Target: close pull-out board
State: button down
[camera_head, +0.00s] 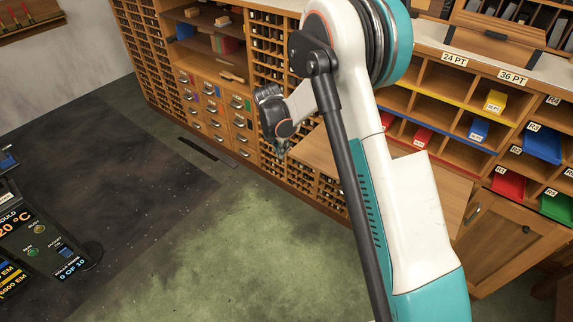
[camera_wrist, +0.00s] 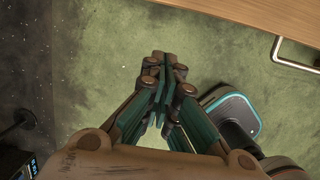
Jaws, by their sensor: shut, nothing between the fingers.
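The pull-out board (camera_head: 447,188) is a flat light-wood panel that sticks out from the cabinet below the labelled pigeonholes. My arm hides its middle in the head view. In the wrist view the board (camera_wrist: 250,12) crosses the top right corner, with a pale metal bar handle (camera_wrist: 283,55) at its edge, cut off by the frame. My gripper (camera_head: 281,150) is left of the board in the head view. In the wrist view my gripper (camera_wrist: 165,66) is shut and empty, pointing at open floor, apart from the board and handle.
A wooden cabinet wall with small drawers (camera_head: 212,110) and pigeonholes runs along the back. Coloured bins (camera_head: 543,143) fill the right-hand shelves. A dark machine panel (camera_head: 40,245) stands at the lower left. The green floor (camera_head: 225,225) between is clear.

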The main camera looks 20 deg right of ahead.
jog(key=w+d+f+b, duration=0.4)
jog(key=d+f, duration=0.1)
jog(key=f, duration=0.5)
jog(key=shift+f+b, duration=0.2)
jog(key=shift+b, duration=0.1)
